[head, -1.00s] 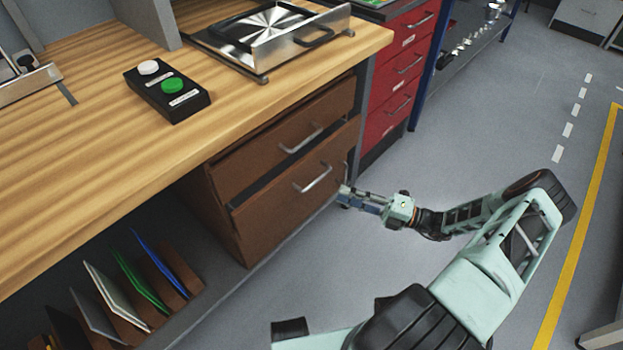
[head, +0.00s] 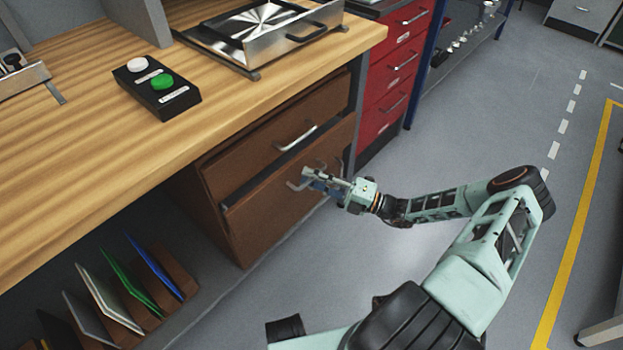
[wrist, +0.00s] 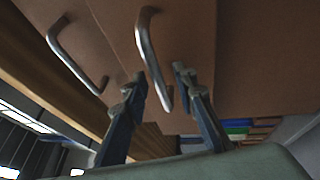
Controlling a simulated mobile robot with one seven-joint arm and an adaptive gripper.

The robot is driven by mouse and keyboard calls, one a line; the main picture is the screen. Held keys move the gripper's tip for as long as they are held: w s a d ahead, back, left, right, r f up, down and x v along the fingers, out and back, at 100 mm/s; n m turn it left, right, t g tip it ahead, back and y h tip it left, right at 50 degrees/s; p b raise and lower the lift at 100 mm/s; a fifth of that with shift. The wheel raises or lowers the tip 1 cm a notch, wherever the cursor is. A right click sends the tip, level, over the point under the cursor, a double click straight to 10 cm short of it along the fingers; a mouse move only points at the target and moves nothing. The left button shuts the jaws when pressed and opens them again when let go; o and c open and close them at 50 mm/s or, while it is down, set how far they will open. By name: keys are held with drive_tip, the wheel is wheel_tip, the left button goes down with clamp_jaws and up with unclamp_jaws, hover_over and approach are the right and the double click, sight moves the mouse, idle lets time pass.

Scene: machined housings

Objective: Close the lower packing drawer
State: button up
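The lower packing drawer (head: 268,215) is a brown wooden front under the bench. It stands slightly out, with a dark gap along its top edge. Its metal bar handle (head: 294,184) is partly hidden by my gripper (head: 312,179) in the head view. In the wrist view my gripper (wrist: 158,75) is open, and the lower drawer's handle (wrist: 150,50) appears between its two blue fingers. I cannot tell whether the fingers touch it. The upper drawer (head: 260,138) sits above, with its own handle (wrist: 72,58) to the left in the wrist view.
The wooden bench top (head: 90,150) overhangs the drawers and carries a black button box (head: 165,95) and a metal tray fixture (head: 290,45). A red drawer cabinet (head: 385,95) stands beyond. Upright folders (head: 130,280) are low at left. The grey floor (head: 480,120) at right is clear.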

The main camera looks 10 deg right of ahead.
sight(300, 171)
drive_tip(key=shift+c, duration=0.3)
clamp_jaws()
drive_tip(key=shift+w, duration=0.1)
drive_tip(key=w+a, duration=0.1)
drive_tip(key=w+a+b, duration=0.1)
drive_tip(key=w, duration=0.1)
drive_tip(key=shift+w+a, duration=0.15)
drive_tip(key=shift+a, duration=0.1)
drive_tip(key=shift+w+r, duration=0.1)
drive_tip(key=shift+o, duration=0.3)
unclamp_jaws()
